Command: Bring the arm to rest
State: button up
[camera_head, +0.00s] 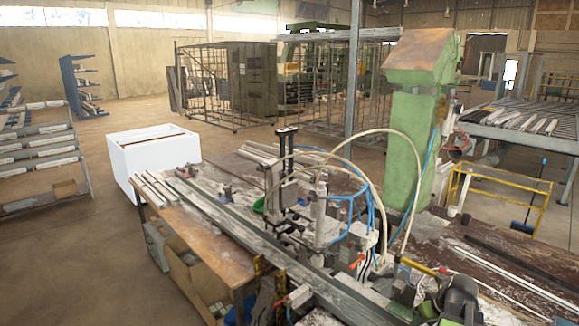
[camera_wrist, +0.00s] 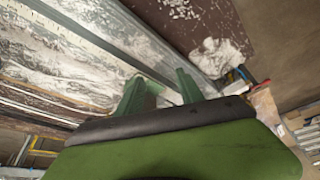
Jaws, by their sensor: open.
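My gripper (camera_wrist: 162,85) shows in the wrist view, with two green fingers standing apart beyond a black band and a green body. Nothing is held between the fingers. They are over the bench, near a long grey metal rail (camera_wrist: 95,35); the exact gap to the surface cannot be told. In the head view I cannot make out my gripper or arm with certainty among the bench machinery.
The workbench (camera_head: 230,255) carries a long rail, a clamp fixture (camera_head: 285,185) with blue and cream hoses, and a green machine column (camera_head: 415,130). A white box (camera_head: 150,155) stands behind its left end. Open floor (camera_head: 60,260) lies left.

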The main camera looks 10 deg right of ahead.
jog(key=w+a+f+n+g+y+b, duration=0.15)
jog(key=w+a+f+b, duration=0.3)
jog(key=a, duration=0.75)
jog(key=w+a+f+n+b, duration=0.35)
jog(key=a+f, duration=0.25)
jog(key=a, duration=0.5)
jog(key=s+a+f+m+g+b, duration=0.1)
jog(key=s+a+f+m+b, duration=0.1)
jog(key=a, duration=0.5)
jog(key=s+a+f+m+g+h+b, duration=0.1)
jog(key=s+a+f+m+g+b, duration=0.1)
jog(key=a, duration=0.5)
jog(key=shift+s+f+b, duration=0.3)
jog(key=shift+s+f, duration=0.15)
jog(key=shift+s, duration=0.15)
jog(key=shift+c, duration=0.4)
